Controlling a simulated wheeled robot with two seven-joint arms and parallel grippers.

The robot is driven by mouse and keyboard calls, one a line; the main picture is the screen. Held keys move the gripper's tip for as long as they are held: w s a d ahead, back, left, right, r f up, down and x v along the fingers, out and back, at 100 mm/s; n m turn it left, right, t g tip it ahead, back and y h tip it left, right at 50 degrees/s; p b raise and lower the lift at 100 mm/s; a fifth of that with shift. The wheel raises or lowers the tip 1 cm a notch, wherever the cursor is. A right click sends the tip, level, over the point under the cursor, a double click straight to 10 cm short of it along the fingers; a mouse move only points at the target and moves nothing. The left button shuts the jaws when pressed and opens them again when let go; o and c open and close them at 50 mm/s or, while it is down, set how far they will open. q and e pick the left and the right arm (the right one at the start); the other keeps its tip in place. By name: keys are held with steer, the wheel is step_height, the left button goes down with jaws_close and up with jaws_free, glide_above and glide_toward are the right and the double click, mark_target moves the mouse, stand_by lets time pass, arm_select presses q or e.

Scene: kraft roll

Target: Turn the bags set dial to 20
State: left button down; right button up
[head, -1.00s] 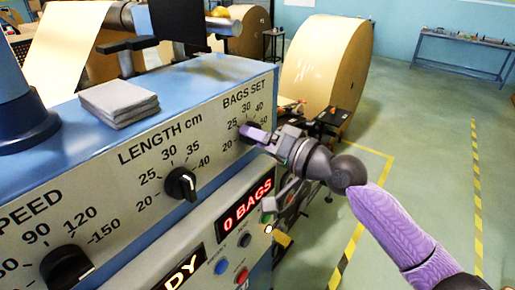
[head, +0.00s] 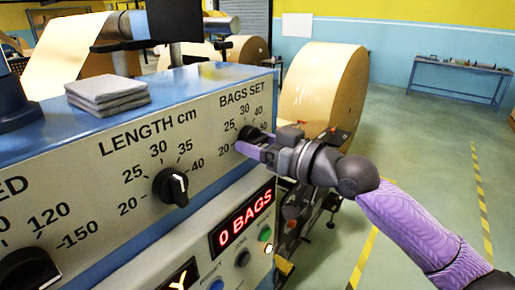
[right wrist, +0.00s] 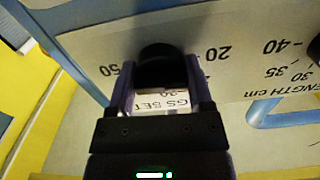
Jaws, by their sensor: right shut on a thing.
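The bags set dial (head: 250,132) is a black knob under the BAGS SET label at the right end of the grey panel (head: 95,178). Its printed marks run from 20 on the left through 25, 30 and 40 to 50 on the right. My right gripper (head: 247,145) reaches it from the right and is shut on it. In the right wrist view the dial (right wrist: 160,66) sits between the two purple fingers (right wrist: 160,88). The pointer is hidden, so I cannot tell its setting. My left gripper is out of view.
The length dial (head: 171,187) is left of the bags set dial. The red display (head: 243,219) below reads 0 BAGS, with buttons (head: 242,258) under it. Folded grey cloths (head: 107,93) lie on the machine top. A large kraft roll (head: 323,88) stands behind my right gripper.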

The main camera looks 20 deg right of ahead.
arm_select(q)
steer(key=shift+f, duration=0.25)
arm_select(e)
steer(key=shift+f+n, duration=0.15)
steer(key=shift+n, duration=0.35)
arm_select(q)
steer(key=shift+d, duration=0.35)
arm_select(e)
steer(key=o, duration=1.3)
steer(key=shift+c, duration=0.2)
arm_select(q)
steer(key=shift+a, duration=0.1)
arm_select(e)
steer(key=shift+d, duration=0.1)
arm_select(q)
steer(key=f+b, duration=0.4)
steer(key=b, duration=0.1)
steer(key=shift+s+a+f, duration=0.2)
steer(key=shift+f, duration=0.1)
arm_select(e)
steer(key=v, duration=1)
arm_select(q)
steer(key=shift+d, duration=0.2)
